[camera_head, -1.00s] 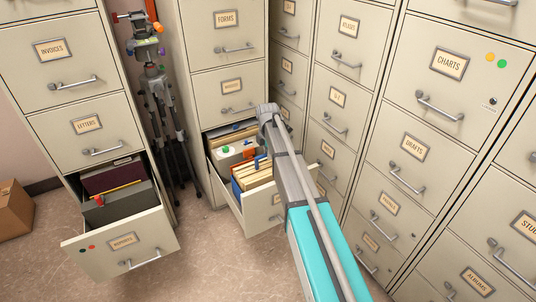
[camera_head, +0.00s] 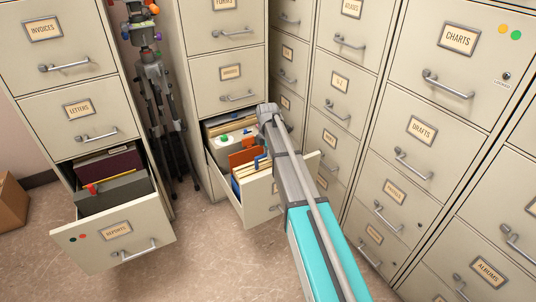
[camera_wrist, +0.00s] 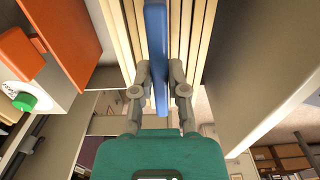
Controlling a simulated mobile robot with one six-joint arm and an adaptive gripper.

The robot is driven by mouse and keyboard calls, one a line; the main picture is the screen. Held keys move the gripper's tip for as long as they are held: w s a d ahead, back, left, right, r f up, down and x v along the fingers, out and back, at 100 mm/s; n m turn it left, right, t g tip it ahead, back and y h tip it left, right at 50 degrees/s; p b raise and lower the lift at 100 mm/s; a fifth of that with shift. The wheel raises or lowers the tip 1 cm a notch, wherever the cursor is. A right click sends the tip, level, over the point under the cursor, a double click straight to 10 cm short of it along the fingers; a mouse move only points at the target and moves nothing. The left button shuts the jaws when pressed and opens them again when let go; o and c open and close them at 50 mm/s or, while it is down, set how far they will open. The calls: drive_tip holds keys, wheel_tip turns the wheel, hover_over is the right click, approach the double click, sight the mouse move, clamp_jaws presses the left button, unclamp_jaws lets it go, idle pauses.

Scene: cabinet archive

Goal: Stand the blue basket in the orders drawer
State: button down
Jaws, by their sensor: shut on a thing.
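In the wrist view my gripper (camera_wrist: 159,80) is shut on an upright blue strip (camera_wrist: 156,38), which looks like part of the blue basket. Cream folders lie beyond it on both sides. In the head view blue parts of the basket (camera_head: 236,186) show beside cream folders, in or over the open middle drawer (camera_head: 258,198). I cannot tell whether the basket touches the drawer floor. My arm hides the gripper and part of the drawer front there. Its label is not readable, so I cannot tell whether it is the orders drawer.
An orange panel (camera_head: 243,157) and a white item with a green knob (camera_wrist: 22,100) are beside the basket. The open reports drawer (camera_head: 118,243) at left holds maroon and grey folders. A tripod (camera_head: 160,100) stands between the cabinets. Closed drawers line the right. The floor in front is clear.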

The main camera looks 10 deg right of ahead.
drive_tip(key=shift+f+b, duration=0.55)
drive_tip(key=shift+f, duration=0.4)
idle(0.4)
drive_tip(key=c, duration=0.6)
unclamp_jaws()
idle(0.3)
drive_tip(key=shift+r+p, duration=3.3)
drive_tip(key=shift+r, duration=0.25)
drive_tip(key=shift+f, duration=0.2)
